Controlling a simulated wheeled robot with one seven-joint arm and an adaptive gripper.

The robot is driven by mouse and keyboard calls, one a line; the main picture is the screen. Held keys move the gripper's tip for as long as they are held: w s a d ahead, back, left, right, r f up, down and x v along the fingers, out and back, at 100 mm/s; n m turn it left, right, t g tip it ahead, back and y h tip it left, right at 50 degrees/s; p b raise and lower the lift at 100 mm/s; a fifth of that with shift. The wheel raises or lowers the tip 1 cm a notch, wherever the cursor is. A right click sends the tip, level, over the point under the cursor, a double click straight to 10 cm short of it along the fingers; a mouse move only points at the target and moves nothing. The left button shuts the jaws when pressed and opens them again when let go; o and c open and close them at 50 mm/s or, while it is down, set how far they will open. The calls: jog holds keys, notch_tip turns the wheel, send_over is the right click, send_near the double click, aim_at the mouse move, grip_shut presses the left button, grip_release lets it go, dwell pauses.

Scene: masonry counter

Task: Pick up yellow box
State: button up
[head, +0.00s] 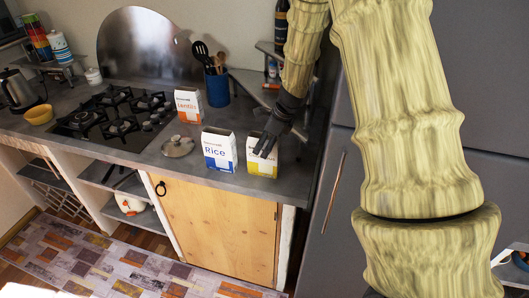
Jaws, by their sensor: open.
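The yellow box (262,168) is a white carton with a yellow lower part, upright near the front edge of the counter. My gripper (268,147) reaches down from the upper right, and its dark fingers are open at the top of the box, in front of part of its label. I cannot tell whether the fingers touch it. A blue and white Rice box (219,153) stands close on its left. An orange and white Lentils box (188,107) stands farther back to the left.
A pot lid (178,146) lies left of the Rice box, beside the gas hob (116,120). A blue utensil holder (217,88) stands behind. A grey fridge (340,205) bounds the counter on the right. Bare counter (150,160) shows along the front left.

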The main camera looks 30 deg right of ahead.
jog(key=shift+w+a+f, duration=0.2)
jog(key=shift+a+f, duration=0.05)
jog(key=shift+f, duration=0.4)
grip_shut()
